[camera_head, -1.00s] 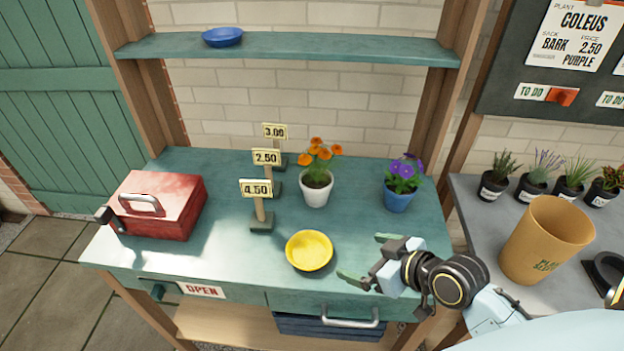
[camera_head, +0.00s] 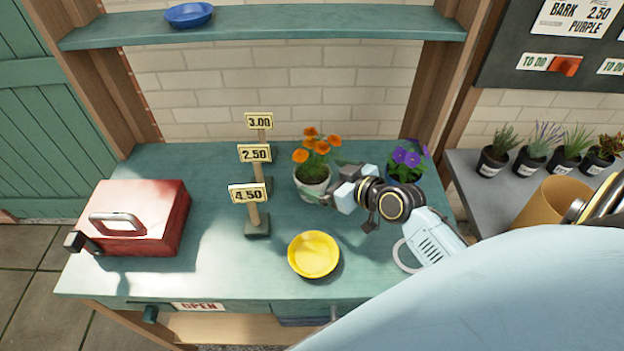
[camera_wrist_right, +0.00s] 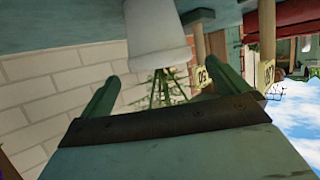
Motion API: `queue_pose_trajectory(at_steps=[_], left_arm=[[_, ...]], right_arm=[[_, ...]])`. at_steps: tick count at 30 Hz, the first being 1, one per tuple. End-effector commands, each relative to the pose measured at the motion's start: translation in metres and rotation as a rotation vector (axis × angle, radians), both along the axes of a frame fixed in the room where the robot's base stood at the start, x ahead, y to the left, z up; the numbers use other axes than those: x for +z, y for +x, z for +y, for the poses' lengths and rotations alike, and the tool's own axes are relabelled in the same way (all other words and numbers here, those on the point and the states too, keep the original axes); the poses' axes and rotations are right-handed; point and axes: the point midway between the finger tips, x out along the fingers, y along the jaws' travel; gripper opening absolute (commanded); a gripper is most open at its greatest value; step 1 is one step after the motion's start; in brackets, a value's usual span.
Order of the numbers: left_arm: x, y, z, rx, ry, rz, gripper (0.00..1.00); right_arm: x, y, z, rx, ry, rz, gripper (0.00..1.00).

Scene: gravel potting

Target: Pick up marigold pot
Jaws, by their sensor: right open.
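The marigold pot (camera_head: 309,188) is a white pot with orange flowers, upright on the green bench, right of the price signs. In the right wrist view the pot (camera_wrist_right: 158,42) appears upside down at the top, with green stems below it. My right gripper (camera_head: 330,190) is at the pot's right side and covers part of it. In the wrist view its two fingers (camera_wrist_right: 167,85) are spread, with the pot lined up between them. They do not appear closed on it, and I cannot tell whether they touch it.
A yellow saucer (camera_head: 314,254) lies in front of the pot. Price signs (camera_head: 257,196) stand close on its left. A purple-flowered blue pot (camera_head: 408,165) is partly hidden behind my right arm. A red toolbox (camera_head: 140,215) stands at left.

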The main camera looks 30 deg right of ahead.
Motion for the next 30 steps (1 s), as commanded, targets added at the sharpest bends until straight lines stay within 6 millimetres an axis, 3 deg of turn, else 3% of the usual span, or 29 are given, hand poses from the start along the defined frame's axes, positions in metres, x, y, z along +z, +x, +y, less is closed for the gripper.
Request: queue_pose_trajectory(at_steps=[1,5,12,20,30], left_arm=[[0.001,0.011,-0.001,0.0,-0.002,-0.018,0.3],[0.002,0.025,-0.002,0.0,-0.005,-0.04,0.3],[0.001,0.017,-0.001,-0.001,-0.003,-0.027,0.3],[0.0,0.008,-0.001,-0.001,-0.002,-0.013,0.3],[0.0,0.008,-0.001,-0.001,-0.002,-0.013,0.3]], right_arm=[[-0.001,0.003,0.001,0.0,0.001,0.0,1.0],[-0.008,0.017,0.005,-0.002,0.004,0.0,1.0],[-0.022,0.043,0.011,-0.002,0.001,0.001,1.0],[-0.023,0.046,0.012,-0.001,-0.002,0.001,1.0],[-0.023,0.046,0.011,-0.001,-0.001,0.002,0.58]])
